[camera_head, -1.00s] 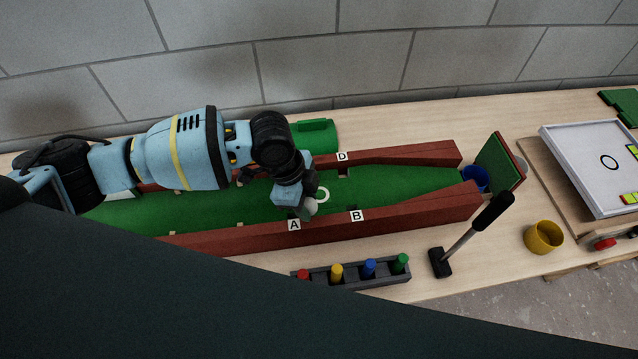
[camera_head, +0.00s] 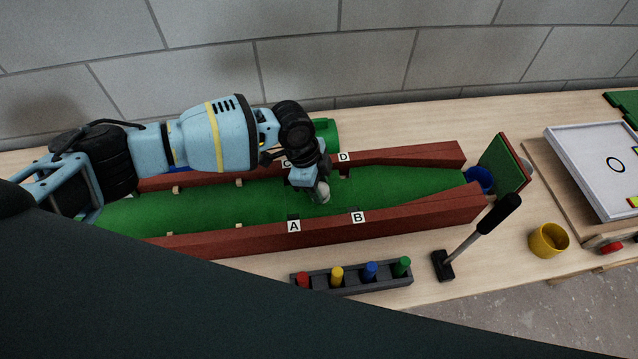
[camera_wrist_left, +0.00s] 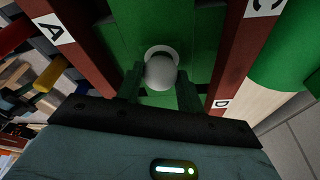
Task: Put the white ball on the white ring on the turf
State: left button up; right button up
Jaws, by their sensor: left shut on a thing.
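The white ball (camera_head: 323,191) is between the fingers of my left gripper (camera_head: 318,190), over the green turf (camera_head: 230,205) between the red battens. The ball also shows in the left wrist view (camera_wrist_left: 161,73), between the two fingers. The white ring shows in the left wrist view (camera_wrist_left: 161,49) as a pale arc just beyond the ball, which hides part of it. In the head view the ball and gripper cover the ring. I cannot tell whether the ball touches the turf. My right gripper is not in view.
Red battens (camera_head: 420,211) marked A, B, C and D flank the turf. A grey rack (camera_head: 350,283) with coloured pegs stands in front. A mallet (camera_head: 470,245), a yellow cup (camera_head: 548,240), a blue cup (camera_head: 480,180) and a white tray (camera_head: 590,150) are to the right.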

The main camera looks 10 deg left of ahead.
pick_arm(q)
jog(key=shift+f, duration=0.15)
jog(key=o, duration=1)
jog(key=v, duration=1.2)
jog(key=shift+p, duration=0.4)
